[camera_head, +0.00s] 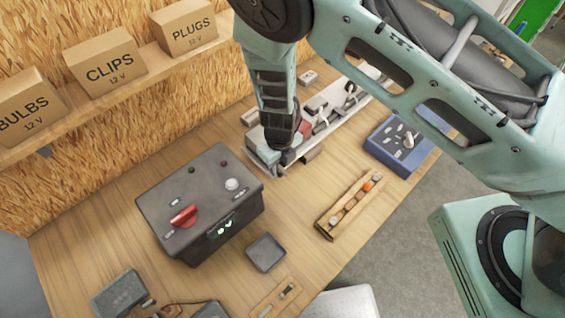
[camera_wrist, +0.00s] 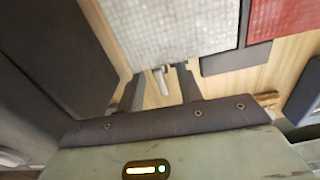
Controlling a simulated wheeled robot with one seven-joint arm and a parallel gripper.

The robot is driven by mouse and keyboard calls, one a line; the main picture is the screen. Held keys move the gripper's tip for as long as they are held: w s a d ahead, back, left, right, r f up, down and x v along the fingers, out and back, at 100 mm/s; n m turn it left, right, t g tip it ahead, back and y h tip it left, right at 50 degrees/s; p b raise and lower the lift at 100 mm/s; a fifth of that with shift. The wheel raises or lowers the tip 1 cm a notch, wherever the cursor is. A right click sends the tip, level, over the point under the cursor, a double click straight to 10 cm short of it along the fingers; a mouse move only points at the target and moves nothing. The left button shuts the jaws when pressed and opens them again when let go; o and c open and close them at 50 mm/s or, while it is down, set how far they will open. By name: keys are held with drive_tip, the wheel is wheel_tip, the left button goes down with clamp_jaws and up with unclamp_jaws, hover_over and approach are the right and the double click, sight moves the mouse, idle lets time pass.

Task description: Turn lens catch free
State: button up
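In the wrist view a pale ribbed lens (camera_wrist: 180,30) fills the top middle, with a red lens (camera_wrist: 285,15) to its right. A small light-grey catch (camera_wrist: 160,82) sticks out below the pale lens's lower edge. My gripper (camera_wrist: 160,88) has its two dark fingers apart, one on each side of the catch; I see gaps at both sides. In the head view my gripper (camera_head: 285,155) is at the near left end of the white trailer frame (camera_head: 338,118). My arm and gripper hide most of the lens and the catch there.
A dark box with a red switch (camera_head: 183,216) stands left of the frame. A small dark tray (camera_head: 266,253), a wooden rack (camera_head: 350,205) and a blue box (camera_head: 398,145) lie in front and to the right. Labelled cartons (camera_head: 108,62) line the shelf behind.

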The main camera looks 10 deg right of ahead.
wheel_tip(320, 180, up, 2)
drive_tip(key=shift+r+p, duration=0.15)
drive_tip(key=shift+p, duration=0.4)
drive_tip(key=shift+r, duration=1.8)
drive_tip(key=s+r+n+g+y+b, duration=0.1)
drive_tip(key=s+r+n+b, duration=0.3)
drive_tip(key=s+n+b, duration=0.45)
drive_tip(key=s+r+n+g+y+b, duration=0.1)
drive_tip(key=s+r+n+y+b, duration=0.3)
drive_tip(key=n, duration=0.8)
drive_tip(key=s+d+n+t+h+b, duration=0.2)
drive_tip(key=s+d+n+h+b, duration=0.2)
drive_tip(key=n, duration=1.3)
drive_tip(key=s+d+b, duration=0.3)
drive_tip(key=d+b, duration=0.1)
drive_tip(key=b, duration=0.1)
drive_tip(key=shift+s+f, duration=0.25)
drive_tip(key=shift+s, duration=0.05)
